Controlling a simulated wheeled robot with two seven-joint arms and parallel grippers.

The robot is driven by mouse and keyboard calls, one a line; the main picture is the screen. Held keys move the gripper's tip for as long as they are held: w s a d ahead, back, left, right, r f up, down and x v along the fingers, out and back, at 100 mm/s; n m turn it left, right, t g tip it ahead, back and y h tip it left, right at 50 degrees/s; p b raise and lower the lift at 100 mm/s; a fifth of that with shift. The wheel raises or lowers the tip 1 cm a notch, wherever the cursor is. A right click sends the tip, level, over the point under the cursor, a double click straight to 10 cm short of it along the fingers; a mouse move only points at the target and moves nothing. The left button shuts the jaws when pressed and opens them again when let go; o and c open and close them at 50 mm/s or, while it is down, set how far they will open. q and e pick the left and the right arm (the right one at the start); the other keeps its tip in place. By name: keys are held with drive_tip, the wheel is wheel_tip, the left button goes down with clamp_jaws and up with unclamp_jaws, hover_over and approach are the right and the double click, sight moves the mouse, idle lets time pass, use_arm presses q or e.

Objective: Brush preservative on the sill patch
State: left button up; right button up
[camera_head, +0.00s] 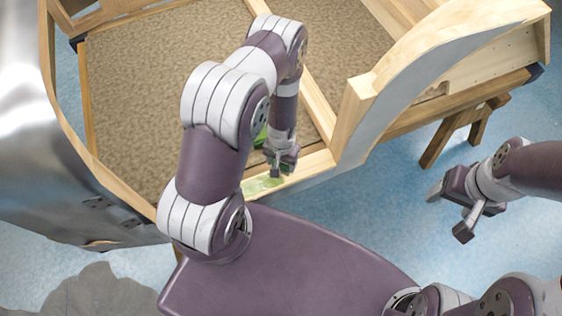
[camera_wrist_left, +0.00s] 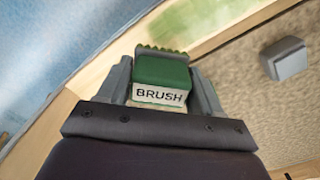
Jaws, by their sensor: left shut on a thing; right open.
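My left gripper (camera_head: 279,160) is over the wooden sill (camera_head: 308,167), pointing down. In the left wrist view the gripper (camera_wrist_left: 163,85) is shut on a green block-shaped brush (camera_wrist_left: 163,68) with a white label reading BRUSH. Its toothed bristle edge faces away from the palm, over the pale wood. A green-tinted patch (camera_head: 262,185) shows on the sill just left of the gripper. Whether the bristles touch the wood is hard to tell. My right gripper (camera_head: 450,210) is open and empty over the blue floor at the right.
A green item (camera_head: 261,137) is partly hidden behind my left arm. A grey block (camera_wrist_left: 288,58) stands on the brown carpeted floor panel (camera_wrist_left: 240,95). A curved wooden arch (camera_head: 440,50) rises right of the sill. A trestle (camera_head: 455,130) stands beneath the frame. Clear floor surrounds my right gripper.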

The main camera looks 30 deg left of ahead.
use_arm(q)
wheel_tip(320, 180, up, 2)
drive_tip(key=shift+s+a+r+p, duration=0.1)
drive_tip(key=shift+p, duration=0.45)
wheel_tip(320, 180, up, 3)
drive_tip(key=shift+f+p, duration=0.1)
drive_tip(key=shift+p, duration=1)
drive_tip(key=shift+r, duration=0.4)
use_arm(e)
drive_tip(key=r, duration=0.1)
drive_tip(key=s+r, duration=0.1)
drive_tip(key=r, duration=0.2)
drive_tip(key=shift+s+r, duration=0.15)
drive_tip(key=shift+s, duration=0.15)
drive_tip(key=shift+w, duration=0.1)
